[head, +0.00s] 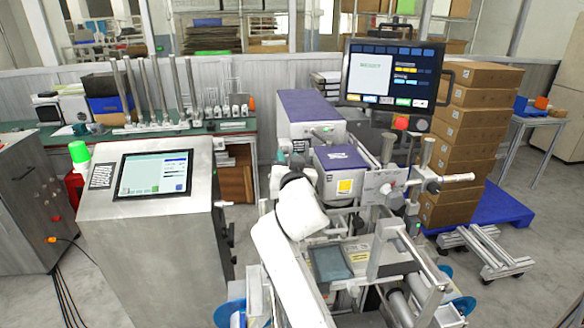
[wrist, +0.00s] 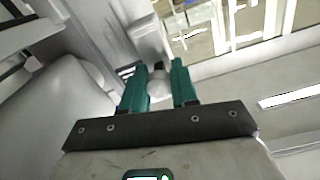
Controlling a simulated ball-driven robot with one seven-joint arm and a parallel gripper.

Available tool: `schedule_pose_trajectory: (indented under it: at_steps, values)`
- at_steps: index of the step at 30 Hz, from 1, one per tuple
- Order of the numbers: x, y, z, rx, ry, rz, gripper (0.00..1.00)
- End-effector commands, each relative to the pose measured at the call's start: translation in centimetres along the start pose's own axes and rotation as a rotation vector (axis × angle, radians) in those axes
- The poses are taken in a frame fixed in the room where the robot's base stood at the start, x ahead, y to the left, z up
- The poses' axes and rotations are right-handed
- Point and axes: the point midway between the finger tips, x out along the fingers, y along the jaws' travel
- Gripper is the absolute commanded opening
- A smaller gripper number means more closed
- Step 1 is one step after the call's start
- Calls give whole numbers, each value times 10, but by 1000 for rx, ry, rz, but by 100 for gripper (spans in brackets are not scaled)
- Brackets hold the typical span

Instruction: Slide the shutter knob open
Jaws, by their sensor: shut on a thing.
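The shutter knob (wrist: 158,88) is a pale, rounded knob between the two green fingers of my gripper (wrist: 160,82) in the wrist view. My gripper is shut on it, with one finger on each side. Pale grey metal parts (wrist: 142,38) stand just beyond the fingertips; I cannot tell which of them is the shutter or how far it is open. In the head view my white arm reaches up the middle to the machine with the purple top (head: 340,158). The fingers and the knob cannot be made out there.
A console with a tilted screen (head: 153,173) stands at the left. A monitor (head: 394,72) hangs above the machine. Stacked cardboard boxes (head: 470,130) stand on a blue pallet (head: 505,208) at the right. Metal frames and rollers crowd the front right of my arm.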

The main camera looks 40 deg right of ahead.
Motion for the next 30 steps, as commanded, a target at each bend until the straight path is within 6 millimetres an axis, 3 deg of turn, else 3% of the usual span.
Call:
schedule_pose_trajectory:
  at_steps: [4,5,13,23,30]
  values:
    - [0,-1,0,0,0,-2,0]
    - [0,-1,0,0,0,-2,29]
    - [0,0,0,0,-1,-1,55]
    - [-5,0,1,0,0,-1,55]
    - [-40,0,4,0,0,-4,55]
